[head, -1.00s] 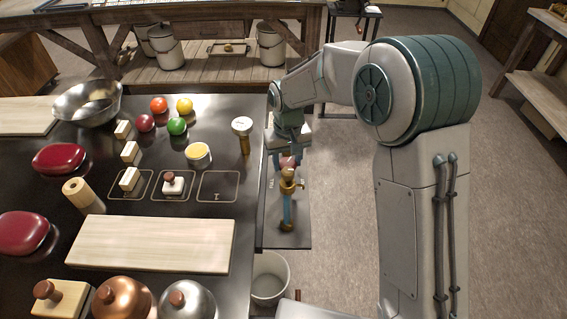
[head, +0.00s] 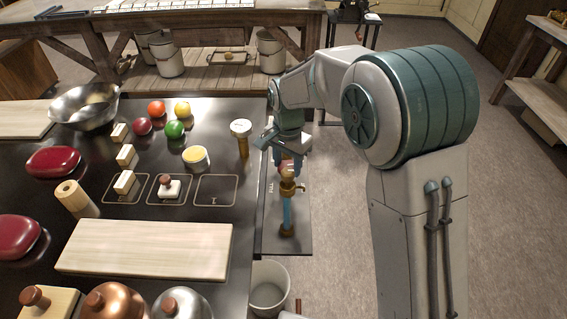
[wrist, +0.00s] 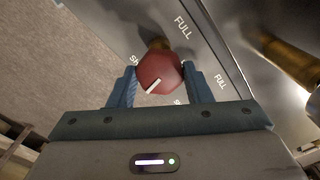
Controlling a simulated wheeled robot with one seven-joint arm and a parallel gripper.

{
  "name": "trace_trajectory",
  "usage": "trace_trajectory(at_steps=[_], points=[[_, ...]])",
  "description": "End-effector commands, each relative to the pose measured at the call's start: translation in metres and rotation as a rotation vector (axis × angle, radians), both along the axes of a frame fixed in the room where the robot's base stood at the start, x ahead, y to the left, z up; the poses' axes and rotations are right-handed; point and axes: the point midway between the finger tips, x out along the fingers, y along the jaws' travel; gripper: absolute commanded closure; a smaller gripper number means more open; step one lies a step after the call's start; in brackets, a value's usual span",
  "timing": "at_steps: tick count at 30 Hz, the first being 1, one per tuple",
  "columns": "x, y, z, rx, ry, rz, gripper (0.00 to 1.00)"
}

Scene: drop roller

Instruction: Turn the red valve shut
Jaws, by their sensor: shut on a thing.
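The red valve (wrist: 158,72) is a faceted knob with a white pointer line, seen close up in the wrist view. The line points to the lower left, and the labels FULL and SH... stand on the panel around it. My gripper (wrist: 160,80) has its two blue fingers on either side of the knob, shut on it. In the head view the valve (head: 284,165) is mostly hidden by my gripper (head: 286,158), above the brass and blue pipe (head: 287,212) on the dark side panel (head: 272,240).
The dark counter (head: 150,228) to the left holds a pale board (head: 145,248), coloured balls, blocks and a steel bowl (head: 85,107). A brass post with a white dial (head: 241,130) stands near the counter's right edge. A bucket (head: 269,290) is below the panel.

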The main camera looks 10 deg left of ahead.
Motion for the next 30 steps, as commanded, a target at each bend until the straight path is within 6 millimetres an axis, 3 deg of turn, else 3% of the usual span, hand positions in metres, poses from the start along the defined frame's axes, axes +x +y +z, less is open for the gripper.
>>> trace_trajectory(at_steps=[12,28,29,30], points=[[-0.0055,0.0008,-0.0035,-0.007,0.016,-0.174,0.78],[-0.0053,0.0006,-0.0034,-0.007,0.016,-0.197,0.78],[-0.0053,0.0006,-0.0034,-0.007,0.016,-0.197,0.5],[-0.0048,0.0008,-0.0032,-0.005,0.014,-0.197,0.39]])
